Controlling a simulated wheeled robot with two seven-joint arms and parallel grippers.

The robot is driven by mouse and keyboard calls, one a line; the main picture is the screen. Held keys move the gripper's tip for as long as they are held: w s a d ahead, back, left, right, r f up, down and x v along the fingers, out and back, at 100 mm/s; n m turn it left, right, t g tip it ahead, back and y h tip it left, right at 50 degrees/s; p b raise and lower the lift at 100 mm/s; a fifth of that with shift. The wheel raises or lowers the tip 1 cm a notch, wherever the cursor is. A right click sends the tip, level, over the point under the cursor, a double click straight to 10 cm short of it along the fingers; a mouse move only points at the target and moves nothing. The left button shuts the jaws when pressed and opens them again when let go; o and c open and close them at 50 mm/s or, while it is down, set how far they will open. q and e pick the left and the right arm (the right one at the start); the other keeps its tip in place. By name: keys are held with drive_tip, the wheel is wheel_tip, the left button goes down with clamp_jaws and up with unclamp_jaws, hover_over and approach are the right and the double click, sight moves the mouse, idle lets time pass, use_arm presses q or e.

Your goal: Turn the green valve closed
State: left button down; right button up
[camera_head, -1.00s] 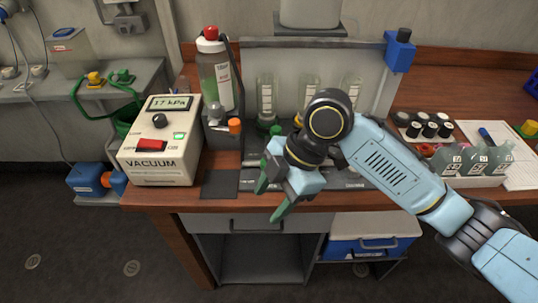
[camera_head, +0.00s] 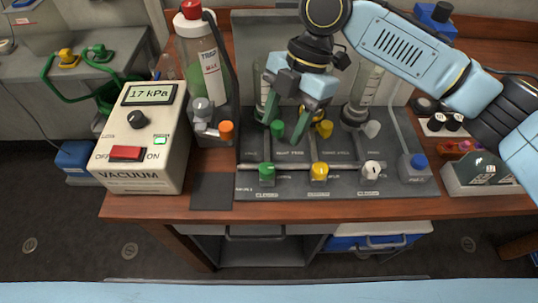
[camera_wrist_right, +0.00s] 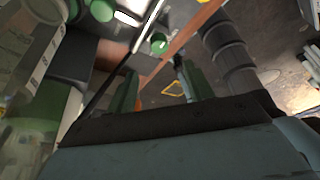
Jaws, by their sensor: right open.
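A grey valve panel (camera_head: 325,188) on the bench has a front row with a green valve knob (camera_head: 267,173), a yellow knob (camera_head: 320,172) and a white knob (camera_head: 372,170). A second green knob (camera_head: 278,128) sits behind, partly beside my fingers. My right gripper (camera_head: 285,122) is open and empty, pointing down over the back part of the panel, behind the front green knob. I cannot tell whether it touches the rear one. In the right wrist view its two green fingers (camera_wrist_right: 160,90) are apart, with a green knob (camera_wrist_right: 158,43) beyond them. My left gripper is out of view.
A vacuum box (camera_head: 145,140) reading 17 kPa stands left of the panel. A trap bottle (camera_head: 200,65) stands behind it, near an orange knob (camera_head: 226,130). Glass tubes stand behind the panel.

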sight(267, 168)
drive_tip(key=b+x, duration=0.1)
drive_tip(key=x, duration=0.8)
drive_tip(key=shift+s+a+f, duration=0.1)
drive_tip(key=shift+f, duration=0.2)
drive_tip(key=shift+a+f, duration=0.1)
drive_tip(key=shift+f, duration=0.2)
drive_tip(key=shift+s, duration=0.1)
drive_tip(key=c, duration=0.5)
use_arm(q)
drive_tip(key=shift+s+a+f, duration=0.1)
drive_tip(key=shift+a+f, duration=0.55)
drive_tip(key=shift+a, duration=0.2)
use_arm(e)
drive_tip(key=c, duration=0.5)
